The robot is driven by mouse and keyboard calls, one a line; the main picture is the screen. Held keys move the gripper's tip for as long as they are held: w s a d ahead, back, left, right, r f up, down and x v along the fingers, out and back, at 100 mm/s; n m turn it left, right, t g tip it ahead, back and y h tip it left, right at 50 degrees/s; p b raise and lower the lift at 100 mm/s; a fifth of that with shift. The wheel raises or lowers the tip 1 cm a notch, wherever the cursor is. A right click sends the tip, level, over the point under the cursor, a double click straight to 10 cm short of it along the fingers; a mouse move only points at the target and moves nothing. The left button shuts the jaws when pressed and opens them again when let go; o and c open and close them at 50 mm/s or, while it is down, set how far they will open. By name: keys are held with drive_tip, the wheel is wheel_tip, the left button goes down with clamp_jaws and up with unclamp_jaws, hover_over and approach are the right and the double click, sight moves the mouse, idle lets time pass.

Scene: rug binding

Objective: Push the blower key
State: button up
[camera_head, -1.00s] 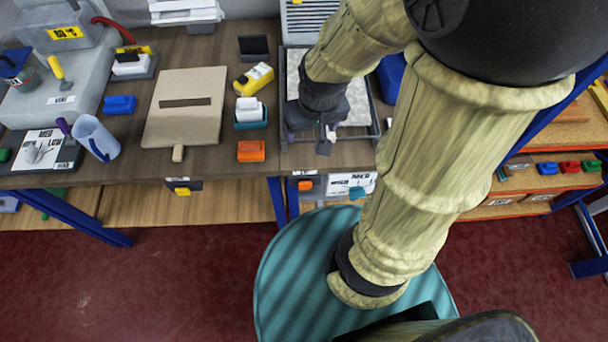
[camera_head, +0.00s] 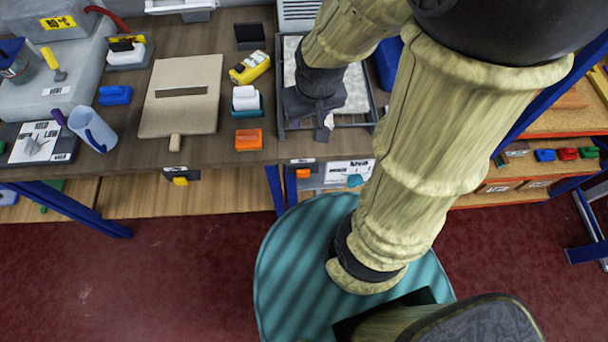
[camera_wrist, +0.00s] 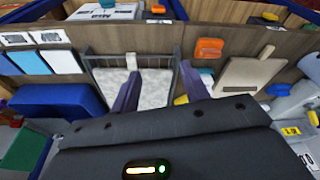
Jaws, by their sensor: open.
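No label reading "blower" is legible, so I cannot tell for sure which key it is. An orange key (camera_head: 303,173) sits on the bench's front edge, left of a white labelled dial panel with a teal knob (camera_head: 355,180). A yellow key (camera_head: 181,181) sits on a small dark front box further left. My gripper (camera_head: 318,128) is over the near part of the framed tray (camera_head: 292,70), above and behind the orange key. In the wrist view my gripper (camera_wrist: 160,70) has its two purple fingers apart, with nothing between them; a white tab (camera_wrist: 131,62) on the tray shows beside the left finger.
An orange block (camera_head: 249,139), a white-and-teal block (camera_head: 246,99) and a tan board (camera_head: 182,95) lie left of the tray.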

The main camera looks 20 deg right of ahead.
clamp_jaws()
idle(1.4)
